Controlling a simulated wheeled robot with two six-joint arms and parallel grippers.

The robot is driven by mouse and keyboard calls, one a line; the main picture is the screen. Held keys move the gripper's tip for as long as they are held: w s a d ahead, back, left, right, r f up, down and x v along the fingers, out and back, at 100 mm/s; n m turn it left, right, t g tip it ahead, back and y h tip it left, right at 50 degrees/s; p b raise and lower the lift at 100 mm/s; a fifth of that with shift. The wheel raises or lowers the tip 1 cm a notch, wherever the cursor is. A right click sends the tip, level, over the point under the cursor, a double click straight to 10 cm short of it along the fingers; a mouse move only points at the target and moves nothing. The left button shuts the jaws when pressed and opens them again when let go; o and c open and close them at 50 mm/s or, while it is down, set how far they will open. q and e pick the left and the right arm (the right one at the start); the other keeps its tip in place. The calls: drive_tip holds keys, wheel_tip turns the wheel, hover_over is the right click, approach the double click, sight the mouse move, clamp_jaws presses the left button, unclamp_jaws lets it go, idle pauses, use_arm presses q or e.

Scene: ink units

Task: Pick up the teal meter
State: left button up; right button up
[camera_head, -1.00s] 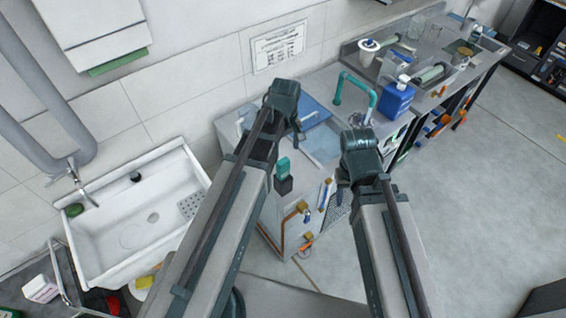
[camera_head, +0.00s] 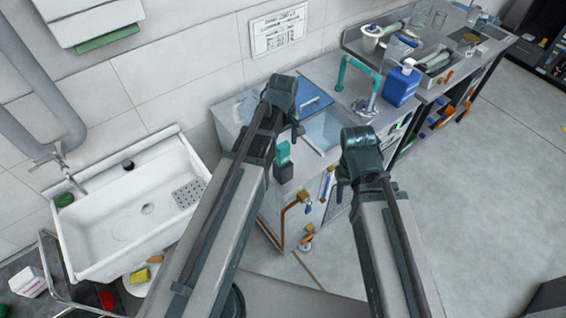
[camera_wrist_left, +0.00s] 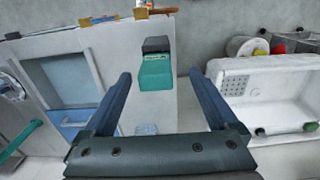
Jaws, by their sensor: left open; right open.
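The teal meter (camera_head: 283,154) shows in the head view just right of my left forearm, near the front left of the counter unit. Its upper part is teal and its lower part is dark grey. In the left wrist view the teal meter (camera_wrist_left: 156,72) appears between the two fingers, apart from both. My left gripper (camera_head: 297,124) is open and empty, above and near the meter. Its fingers also show spread in the left wrist view (camera_wrist_left: 160,88). My right gripper (camera_head: 346,178) is open and empty, in front of the counter; its fingers are mostly hidden.
A white sink (camera_head: 110,232) stands to the left. The counter has an inset basin (camera_head: 325,131), a teal pipe (camera_head: 358,68) and a blue bottle (camera_head: 402,86). Orange-handled fittings (camera_head: 296,203) sit on the unit's front. The floor (camera_head: 480,170) at right is clear.

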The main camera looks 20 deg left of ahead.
sight(283, 152)
use_arm(q)
drive_tip(key=shift+f, duration=0.4)
use_arm(e)
drive_tip(key=shift+f, duration=0.4)
use_arm(q)
drive_tip(key=f+b, duration=0.2)
drive_tip(key=w+f+b, duration=0.1)
drive_tip(key=f+b, duration=0.2)
drive_tip(key=shift+w+a+f, duration=0.1)
drive_tip(key=shift+a+f, duration=0.05)
drive_tip(key=shift+a, duration=0.05)
use_arm(e)
wheel_tip(283, 152, down, 5)
drive_tip(key=shift+f, duration=0.1)
use_arm(q)
clamp_jaws()
drive_tip(key=shift+r, duration=0.2)
use_arm(e)
drive_tip(key=shift+r, duration=0.2)
